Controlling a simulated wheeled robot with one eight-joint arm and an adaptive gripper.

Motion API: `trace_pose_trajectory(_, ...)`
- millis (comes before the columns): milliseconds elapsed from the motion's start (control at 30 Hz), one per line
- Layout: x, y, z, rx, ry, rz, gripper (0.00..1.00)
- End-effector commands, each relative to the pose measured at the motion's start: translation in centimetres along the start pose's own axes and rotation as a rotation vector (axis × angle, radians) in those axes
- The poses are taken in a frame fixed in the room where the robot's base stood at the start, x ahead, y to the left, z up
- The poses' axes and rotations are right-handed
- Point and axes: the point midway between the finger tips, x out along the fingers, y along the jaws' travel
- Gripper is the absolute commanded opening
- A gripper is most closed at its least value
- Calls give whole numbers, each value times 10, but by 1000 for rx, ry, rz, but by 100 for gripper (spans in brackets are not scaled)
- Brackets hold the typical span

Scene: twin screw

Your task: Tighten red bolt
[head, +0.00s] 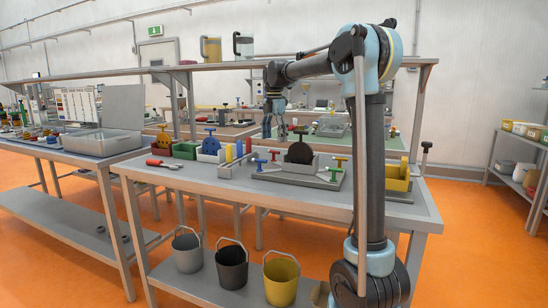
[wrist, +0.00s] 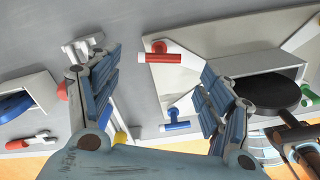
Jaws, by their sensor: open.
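The red bolt (wrist: 172,57) has a red crossbar handle and stands on the light grey fixture plate (wrist: 185,85). In the head view the red bolt (head: 275,153) is at the plate's back left, close to the blue bolt (head: 259,163). The blue bolt (wrist: 178,126) also shows in the wrist view, below the red one. My gripper (wrist: 163,66) is open and empty, its fingers spread on either side of the red bolt in the picture. In the head view my gripper (head: 275,132) hangs down above the plate's left part. No contact with the bolt is visible.
A grey holder with a black disc (head: 299,152) stands mid-plate. The table's front strip is mostly clear.

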Motion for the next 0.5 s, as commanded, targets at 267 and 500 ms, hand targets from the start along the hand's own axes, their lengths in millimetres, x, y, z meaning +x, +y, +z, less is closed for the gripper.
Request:
trace_pose_trajectory(267,48,0,0,1,0,0,73)
trace_pose_trajectory(500,75,0,0,1,0,0,73)
